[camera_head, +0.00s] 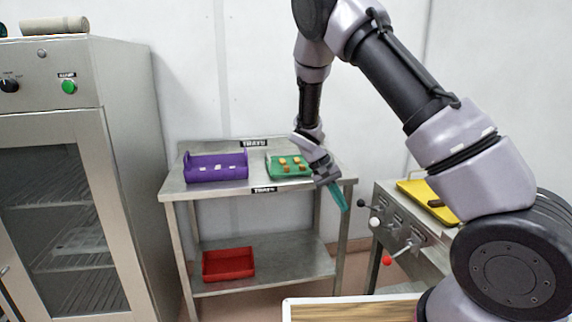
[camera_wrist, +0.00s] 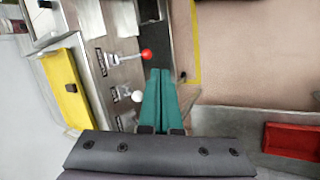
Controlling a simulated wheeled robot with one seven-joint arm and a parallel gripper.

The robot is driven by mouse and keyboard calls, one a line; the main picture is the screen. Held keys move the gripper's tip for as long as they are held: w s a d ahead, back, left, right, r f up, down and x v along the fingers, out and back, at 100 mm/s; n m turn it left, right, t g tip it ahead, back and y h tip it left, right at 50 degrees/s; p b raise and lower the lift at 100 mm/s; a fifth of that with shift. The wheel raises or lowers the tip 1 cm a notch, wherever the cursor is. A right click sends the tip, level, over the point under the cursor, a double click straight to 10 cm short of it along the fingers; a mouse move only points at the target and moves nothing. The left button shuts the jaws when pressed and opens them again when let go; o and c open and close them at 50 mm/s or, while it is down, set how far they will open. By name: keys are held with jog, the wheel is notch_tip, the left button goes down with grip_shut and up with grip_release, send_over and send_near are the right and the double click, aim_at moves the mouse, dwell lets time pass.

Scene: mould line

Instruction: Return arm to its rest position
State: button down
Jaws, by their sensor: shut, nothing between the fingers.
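My arm is raised and bent in the head view, with its forearm hanging down at the centre. My gripper (camera_head: 338,196) points down and to the right, in front of the right edge of the metal table. Its teal fingers also show in the wrist view (camera_wrist: 160,98), pressed together with nothing between them. The gripper appears to be in free air, between the table and the lever machine.
A metal table (camera_head: 265,192) holds a purple tray (camera_head: 216,175) and a green tray (camera_head: 290,176) with small brown pieces. A red tray (camera_head: 228,264) sits on its lower shelf. A machine with levers (camera_head: 402,228) bears a yellow tray (camera_head: 411,187). A steel cabinet (camera_head: 124,140) stands left.

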notch_tip(320, 180, up, 14)
jog(key=s+d+f+m+t+y, duration=0.1)
jog(key=s+d+y, duration=0.1)
jog(key=s+y, duration=0.15)
jog(key=s+d+r+m+t+y, duration=0.1)
jog(key=s+r+t, duration=0.3)
jog(key=s+r, duration=0.4)
jog(key=s+d+r+t+y, duration=0.3)
jog(key=s+r, duration=0.6)
jog(key=r, duration=0.3)
jog(key=shift+s+d+r+m+t, duration=0.3)
jog(key=shift+d+r+m+t, duration=0.1)
jog(key=shift+t, duration=0.2)
jog(key=shift+s, duration=0.1)
